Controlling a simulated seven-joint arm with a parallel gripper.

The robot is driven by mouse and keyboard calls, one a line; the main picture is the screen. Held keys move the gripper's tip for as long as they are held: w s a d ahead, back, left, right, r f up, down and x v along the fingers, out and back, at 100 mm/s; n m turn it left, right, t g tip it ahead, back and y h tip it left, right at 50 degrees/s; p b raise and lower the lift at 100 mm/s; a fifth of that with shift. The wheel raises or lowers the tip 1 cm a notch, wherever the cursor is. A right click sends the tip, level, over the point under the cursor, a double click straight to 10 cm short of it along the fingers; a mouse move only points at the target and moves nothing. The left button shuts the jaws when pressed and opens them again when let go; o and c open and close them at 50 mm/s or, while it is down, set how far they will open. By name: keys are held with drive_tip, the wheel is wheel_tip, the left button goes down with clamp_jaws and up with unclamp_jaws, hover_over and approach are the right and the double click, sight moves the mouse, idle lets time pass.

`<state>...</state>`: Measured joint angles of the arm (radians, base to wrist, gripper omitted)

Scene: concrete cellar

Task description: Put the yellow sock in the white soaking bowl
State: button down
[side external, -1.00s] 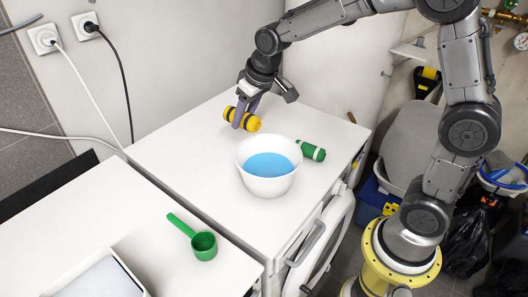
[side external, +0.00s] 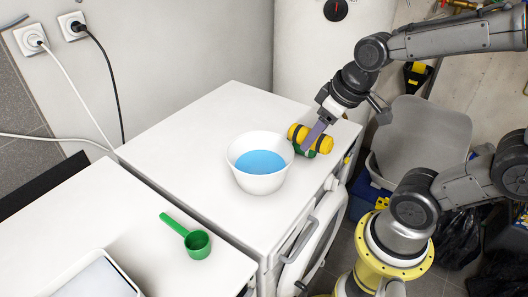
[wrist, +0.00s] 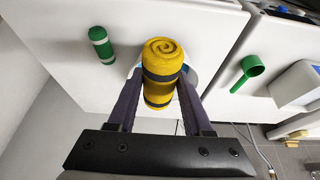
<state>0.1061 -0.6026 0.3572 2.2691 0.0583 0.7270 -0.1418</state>
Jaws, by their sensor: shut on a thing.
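The yellow sock (side external: 325,143) is a tight roll with dark bands. My gripper (side external: 312,138) is shut on it, and it is to the right of the bowl in the side view. In the wrist view the sock (wrist: 163,62) sits between the two fingers of my gripper (wrist: 160,85). The white soaking bowl (side external: 259,182) stands upright on the white machine top with blue liquid in it. In the wrist view the bowl is mostly hidden behind the sock. The sock's height above the surface is hard to tell.
A green roll with white bands (wrist: 101,43) lies on the machine top; in the side view the held sock partly covers it (side external: 303,152). A green scoop (side external: 196,244) and a pale tray (side external: 95,280) are on the nearer white surface. The top left of the bowl is clear.

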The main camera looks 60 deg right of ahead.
drive_tip(key=shift+w+d+f, duration=0.15)
drive_tip(key=shift+w+f, duration=1.9)
drive_tip(key=shift+w, duration=0.05)
drive_tip(key=shift+w+d+f, duration=0.15)
drive_tip(key=shift+w+f, duration=1.9)
drive_tip(key=shift+f, duration=0.05)
drive_tip(key=shift+w+d+f, duration=0.15)
drive_tip(key=shift+w+f, duration=1.9)
drive_tip(key=shift+w, duration=0.05)
drive_tip(key=shift+f, duration=0.65)
